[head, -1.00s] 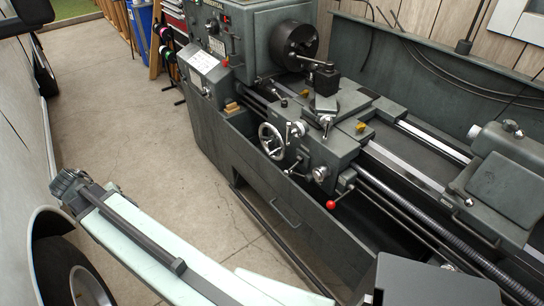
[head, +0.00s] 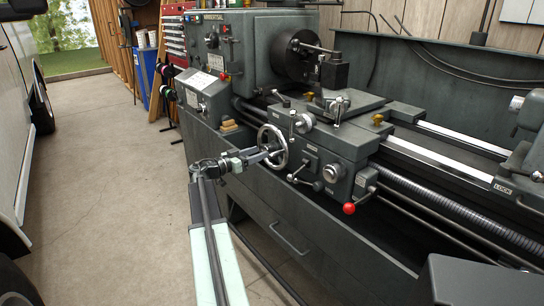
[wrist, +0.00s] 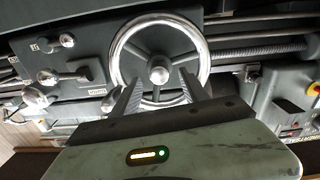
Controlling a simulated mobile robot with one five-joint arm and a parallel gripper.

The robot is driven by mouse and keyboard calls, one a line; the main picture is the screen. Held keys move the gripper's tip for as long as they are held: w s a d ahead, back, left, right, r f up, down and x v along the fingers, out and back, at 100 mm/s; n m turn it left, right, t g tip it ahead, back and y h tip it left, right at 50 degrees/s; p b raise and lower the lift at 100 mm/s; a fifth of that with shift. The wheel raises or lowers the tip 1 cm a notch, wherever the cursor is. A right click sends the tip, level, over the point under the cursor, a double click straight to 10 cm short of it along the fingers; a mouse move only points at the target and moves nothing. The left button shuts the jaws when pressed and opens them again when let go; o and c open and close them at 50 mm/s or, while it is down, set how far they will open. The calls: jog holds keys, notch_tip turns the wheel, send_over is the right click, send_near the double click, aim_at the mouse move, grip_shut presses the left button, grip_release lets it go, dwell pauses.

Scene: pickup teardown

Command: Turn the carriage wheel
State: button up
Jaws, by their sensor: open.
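The carriage wheel (head: 285,148) is a silver spoked handwheel on the front of the lathe's carriage. In the wrist view the wheel (wrist: 160,19) is large and centred, with a round bright hub (wrist: 159,72). My gripper (head: 263,156) is at the wheel's lower left in the head view. In the wrist view my gripper (wrist: 158,88) has its two fingers spread, one on each side below the hub, overlapping the lower part of the wheel. Nothing shows clasped between them. I cannot tell whether the fingers touch the rim or spokes.
The carriage has levers, knobs and a red-ball lever (head: 349,208) right of the wheel. The chuck (head: 298,55) and headstock stand behind. A long leadscrew (head: 440,217) runs to the right. The concrete floor (head: 100,150) at left is clear, with a vehicle at the left edge.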

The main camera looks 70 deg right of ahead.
aim_at(272, 148)
jog(key=x, duration=0.7)
jog(key=shift+s+d, duration=0.1)
jog(key=shift+d, duration=0.05)
jog(key=shift+c, duration=0.2)
